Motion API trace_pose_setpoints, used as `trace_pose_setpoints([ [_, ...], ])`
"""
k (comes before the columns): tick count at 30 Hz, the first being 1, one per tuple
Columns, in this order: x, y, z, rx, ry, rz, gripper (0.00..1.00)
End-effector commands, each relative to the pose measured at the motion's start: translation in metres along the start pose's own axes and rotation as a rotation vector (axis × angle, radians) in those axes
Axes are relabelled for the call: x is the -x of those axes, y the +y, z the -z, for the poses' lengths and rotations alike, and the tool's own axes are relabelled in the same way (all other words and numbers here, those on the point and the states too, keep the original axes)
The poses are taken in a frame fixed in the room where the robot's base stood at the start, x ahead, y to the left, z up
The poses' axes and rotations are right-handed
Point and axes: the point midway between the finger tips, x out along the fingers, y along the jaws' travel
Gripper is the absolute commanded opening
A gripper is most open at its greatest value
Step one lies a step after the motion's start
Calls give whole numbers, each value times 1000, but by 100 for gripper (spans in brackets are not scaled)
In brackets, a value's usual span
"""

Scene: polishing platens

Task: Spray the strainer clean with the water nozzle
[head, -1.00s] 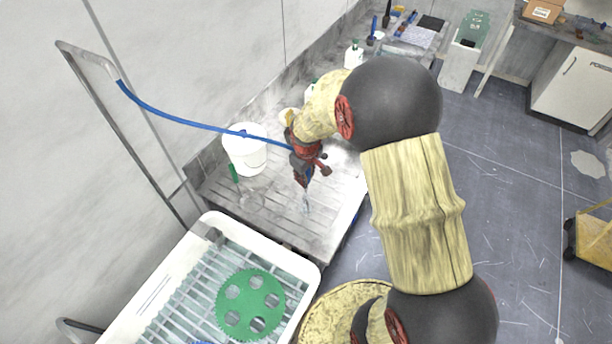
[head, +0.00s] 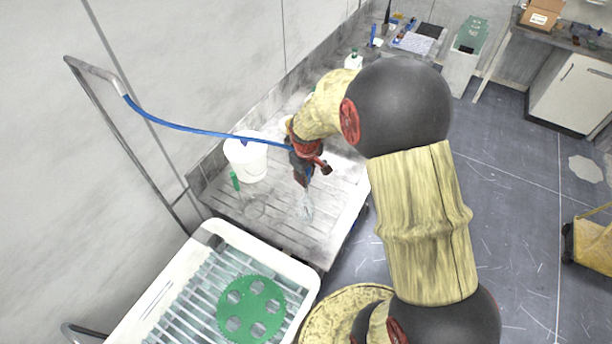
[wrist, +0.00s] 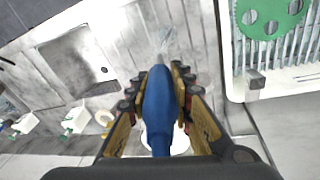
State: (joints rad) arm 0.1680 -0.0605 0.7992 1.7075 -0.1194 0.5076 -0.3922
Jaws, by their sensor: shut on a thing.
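My gripper (head: 303,176) is shut on the blue water nozzle (wrist: 158,108), which sits between both fingers in the wrist view. The blue hose (head: 190,128) runs from the nozzle to a metal pipe at the wall. A pale spray of water (head: 306,206) comes down from the nozzle onto the slatted drainboard (head: 325,235). The strainer, with a green handle (head: 235,181) and a faint round mesh (head: 257,206), lies on the drainboard left of the spray. The spray appears to land beside the mesh. I cannot make out the strainer in the wrist view.
A white bucket (head: 246,162) stands behind the strainer. A white tub (head: 207,236) with slats and a green toothed disc (head: 251,309) is at the front left. White bottles (head: 353,60) stand further back. A grey basin (wrist: 78,65) shows in the wrist view.

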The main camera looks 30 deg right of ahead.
Motion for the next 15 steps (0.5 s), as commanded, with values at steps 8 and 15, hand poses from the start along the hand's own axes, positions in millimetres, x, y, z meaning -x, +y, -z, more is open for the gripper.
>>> trace_pose_setpoints([
  [8, 15, 2, 3, 0, 2, -1, 0],
  [15, 39, 6, 6, -1, 2, -1, 0],
])
